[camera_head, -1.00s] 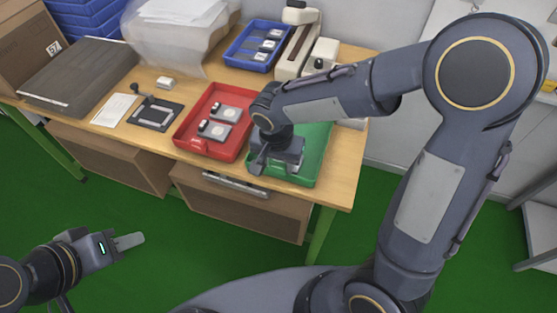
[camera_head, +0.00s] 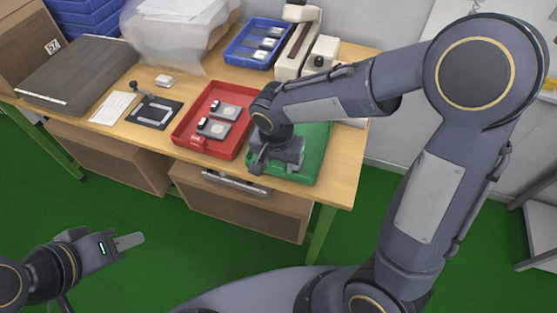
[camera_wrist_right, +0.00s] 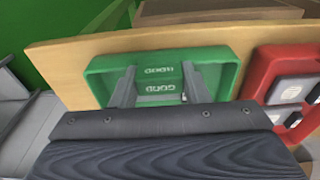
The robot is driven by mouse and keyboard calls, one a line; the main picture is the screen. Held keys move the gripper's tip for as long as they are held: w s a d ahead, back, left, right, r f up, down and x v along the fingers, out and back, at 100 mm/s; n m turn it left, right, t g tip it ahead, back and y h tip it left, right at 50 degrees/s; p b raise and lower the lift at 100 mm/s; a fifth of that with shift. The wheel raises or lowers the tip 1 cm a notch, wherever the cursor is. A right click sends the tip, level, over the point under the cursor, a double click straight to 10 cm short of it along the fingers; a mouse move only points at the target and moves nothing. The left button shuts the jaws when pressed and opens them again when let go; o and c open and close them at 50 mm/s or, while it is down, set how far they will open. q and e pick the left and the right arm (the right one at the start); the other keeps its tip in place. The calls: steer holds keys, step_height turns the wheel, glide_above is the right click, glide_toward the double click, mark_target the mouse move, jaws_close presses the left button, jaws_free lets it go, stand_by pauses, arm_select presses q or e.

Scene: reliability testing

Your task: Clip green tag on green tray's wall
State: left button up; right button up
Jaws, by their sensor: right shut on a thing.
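The green tray (camera_head: 308,160) stands at the right end of the table, partly hidden by my right arm. In the right wrist view the green tray (camera_wrist_right: 222,58) lies below my right gripper (camera_wrist_right: 160,76). The green tag (camera_wrist_right: 160,80), with two rows of white lettering, is between the right fingers at the tray's wall. I cannot tell whether the tag sits over the wall or just above it. In the head view my right gripper (camera_head: 262,160) hides the tag. My left gripper (camera_head: 128,241) is off the table at lower left; its finger gap is unclear.
A red tray (camera_head: 180,135) with cards stands close left of the green tray. Behind are a blue tray (camera_head: 232,60) and a beige device (camera_head: 298,45). A black stand (camera_head: 153,112), a white sheet (camera_head: 114,108) and a dark flat case (camera_head: 75,75) lie further left.

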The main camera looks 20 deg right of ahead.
steer(key=shift+r, duration=0.45)
steer(key=shift+f, duration=0.45)
stand_by(1.0)
steer(key=o, duration=1)
steer(key=shift+o, duration=0.2)
steer(key=shift+r+p, duration=2.25)
steer(key=shift+r, duration=1.25)
